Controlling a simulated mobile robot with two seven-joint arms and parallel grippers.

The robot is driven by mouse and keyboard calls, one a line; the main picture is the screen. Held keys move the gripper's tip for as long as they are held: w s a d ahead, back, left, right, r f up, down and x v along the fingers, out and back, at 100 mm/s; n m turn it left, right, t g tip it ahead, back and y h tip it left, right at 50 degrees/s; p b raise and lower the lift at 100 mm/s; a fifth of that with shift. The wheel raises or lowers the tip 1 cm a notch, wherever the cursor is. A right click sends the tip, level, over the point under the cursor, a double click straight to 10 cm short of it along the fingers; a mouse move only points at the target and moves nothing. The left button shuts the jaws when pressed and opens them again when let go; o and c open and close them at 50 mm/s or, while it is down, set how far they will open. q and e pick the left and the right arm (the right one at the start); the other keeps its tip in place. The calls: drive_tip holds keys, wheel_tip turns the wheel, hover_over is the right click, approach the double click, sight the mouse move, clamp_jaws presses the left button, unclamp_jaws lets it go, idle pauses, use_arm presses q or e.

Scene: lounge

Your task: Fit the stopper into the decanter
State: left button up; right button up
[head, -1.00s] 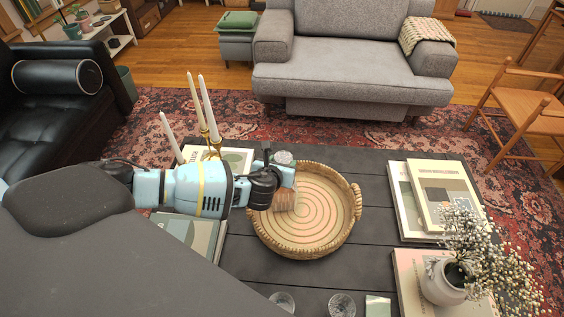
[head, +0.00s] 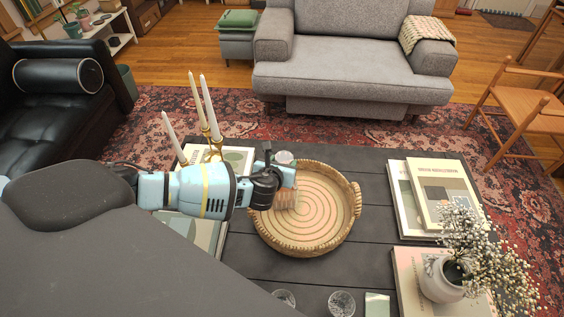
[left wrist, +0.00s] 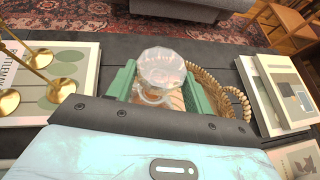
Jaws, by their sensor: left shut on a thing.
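My left gripper (head: 283,177) reaches in from the left over the left part of a round woven tray (head: 352,225). It is shut on the clear faceted glass stopper (head: 284,157), whose round top shows between the green finger pads in the left wrist view (left wrist: 162,66). A glass decanter (head: 287,200), brownish and ribbed, shows just below the fingers, inside the tray's left side. The gripper hides its neck, so I cannot tell whether the stopper touches it or sits in it. My right gripper is not in view.
Brass candlesticks (head: 214,148) with white candles stand close behind the left arm. Books (head: 440,190) and a vase of small white flowers (head: 441,280) are on the right. Glasses (head: 341,303) stand at the front edge. The dark table is bare between tray and right books.

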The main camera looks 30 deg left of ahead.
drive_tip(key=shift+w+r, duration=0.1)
use_arm(q)
drive_tip(key=shift+f+b, duration=0.35)
drive_tip(key=shift+f, duration=0.4)
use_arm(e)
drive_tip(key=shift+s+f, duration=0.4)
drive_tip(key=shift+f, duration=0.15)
use_arm(q)
drive_tip(key=shift+f+b, duration=0.35)
drive_tip(key=shift+f, duration=0.25)
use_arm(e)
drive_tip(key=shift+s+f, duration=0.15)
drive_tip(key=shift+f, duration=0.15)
use_arm(q)
drive_tip(key=o, duration=1.1)
drive_tip(key=p+v, duration=0.4)
drive_tip(key=v, duration=0.2)
drive_tip(key=shift+p, duration=0.4)
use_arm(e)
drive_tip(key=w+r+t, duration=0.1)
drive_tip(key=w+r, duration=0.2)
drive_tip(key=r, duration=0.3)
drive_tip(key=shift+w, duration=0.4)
